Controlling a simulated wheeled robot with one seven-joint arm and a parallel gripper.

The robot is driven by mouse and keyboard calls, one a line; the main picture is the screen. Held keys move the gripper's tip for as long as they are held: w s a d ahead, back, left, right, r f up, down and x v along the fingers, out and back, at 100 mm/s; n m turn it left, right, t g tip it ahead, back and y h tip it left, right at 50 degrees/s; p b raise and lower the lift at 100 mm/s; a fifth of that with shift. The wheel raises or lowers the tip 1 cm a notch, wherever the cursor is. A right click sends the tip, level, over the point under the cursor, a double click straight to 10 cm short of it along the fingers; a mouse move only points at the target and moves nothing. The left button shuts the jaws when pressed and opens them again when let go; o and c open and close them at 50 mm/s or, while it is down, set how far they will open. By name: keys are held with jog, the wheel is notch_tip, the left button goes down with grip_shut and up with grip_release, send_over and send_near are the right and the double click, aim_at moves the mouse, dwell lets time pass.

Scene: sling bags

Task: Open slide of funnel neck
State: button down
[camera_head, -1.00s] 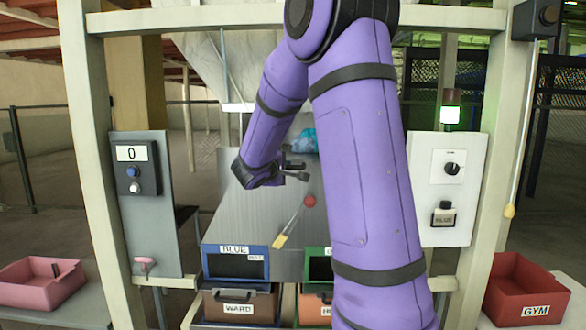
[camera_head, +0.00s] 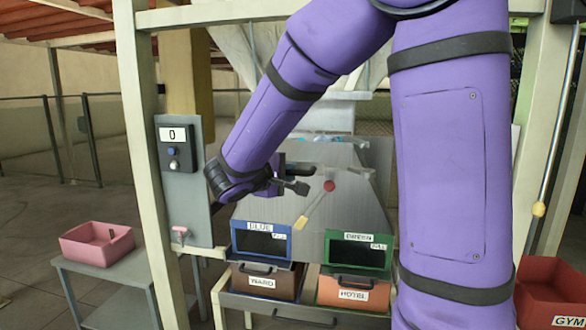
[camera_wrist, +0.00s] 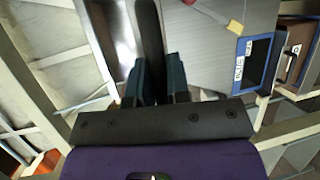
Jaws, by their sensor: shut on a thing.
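The pale grey funnel (camera_head: 245,62) hangs inside the cream frame at the upper middle of the head view, partly behind my arm. Its neck is largely covered by my arm, and the slide is hard to make out. My gripper (camera_head: 298,178) is left of centre, in front of the grey sloping chute (camera_head: 350,210). In the wrist view my gripper (camera_wrist: 153,82) has its two teal fingers closed on a long dark bar (camera_wrist: 150,32). A shiny metal surface (camera_wrist: 115,30) lies just left of the bar. Whether the bar belongs to the slide I cannot tell.
Blue (camera_head: 262,262) and green (camera_head: 358,267) chute mouths stand below. A panel reading 0 (camera_head: 174,134) is left. A pink bin (camera_head: 97,246) and red bin (camera_head: 550,285) stand at the sides.

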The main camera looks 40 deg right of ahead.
jog(key=shift+s+a, duration=0.4)
jog(key=shift+a, duration=0.1)
jog(key=c, duration=1.1)
grip_release()
jog(key=v, duration=1)
jog(key=shift+a, duration=0.35)
jog(key=shift+r, duration=0.1)
